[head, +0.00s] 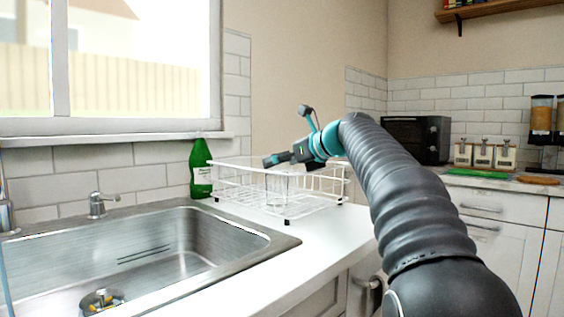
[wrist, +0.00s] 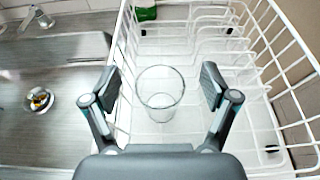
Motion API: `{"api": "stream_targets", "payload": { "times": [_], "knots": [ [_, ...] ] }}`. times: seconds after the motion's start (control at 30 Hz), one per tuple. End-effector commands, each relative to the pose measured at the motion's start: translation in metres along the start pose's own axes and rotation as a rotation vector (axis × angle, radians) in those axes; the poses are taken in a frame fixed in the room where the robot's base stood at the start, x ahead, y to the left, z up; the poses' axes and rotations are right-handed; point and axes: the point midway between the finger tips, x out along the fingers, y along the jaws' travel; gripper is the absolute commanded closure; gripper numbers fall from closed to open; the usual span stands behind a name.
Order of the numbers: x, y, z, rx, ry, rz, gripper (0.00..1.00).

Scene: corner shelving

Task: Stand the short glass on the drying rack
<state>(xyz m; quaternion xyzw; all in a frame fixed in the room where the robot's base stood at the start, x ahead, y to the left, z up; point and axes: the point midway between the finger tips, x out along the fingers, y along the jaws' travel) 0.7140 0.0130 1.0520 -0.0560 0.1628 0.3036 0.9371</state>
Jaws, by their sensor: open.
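The short glass (wrist: 160,93) is clear and stands upright inside the white wire drying rack (wrist: 262,50), seen from above in the wrist view. My gripper (wrist: 161,88) is open, with one finger on each side of the glass and a gap to each. In the head view, my gripper (head: 272,161) is over the near part of the drying rack (head: 238,197). The glass shows faintly below it (head: 276,190), seen through the rack wires.
A steel sink (head: 255,239) lies left of the rack, with a drain strainer (head: 100,300). A green bottle (head: 200,172) stands behind the rack by the wall. A dark oven (head: 416,138) stands on the far counter. The white counter in front of the rack is clear.

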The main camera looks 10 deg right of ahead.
Motion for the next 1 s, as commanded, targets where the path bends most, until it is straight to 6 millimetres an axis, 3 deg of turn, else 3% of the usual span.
{"api": "stream_targets", "payload": {
  "times": [0.17, 0.7, 1.0],
  "knots": [
    [-0.002, -0.001, 0.007, 0.002, 0.006, 0.001, 0.15],
    [-0.103, -0.001, 0.011, 0.001, 0.002, -0.002, 0.15],
    [-0.123, -0.001, 0.010, 0.002, 0.002, 0.001, 0.15]
  ]
}}
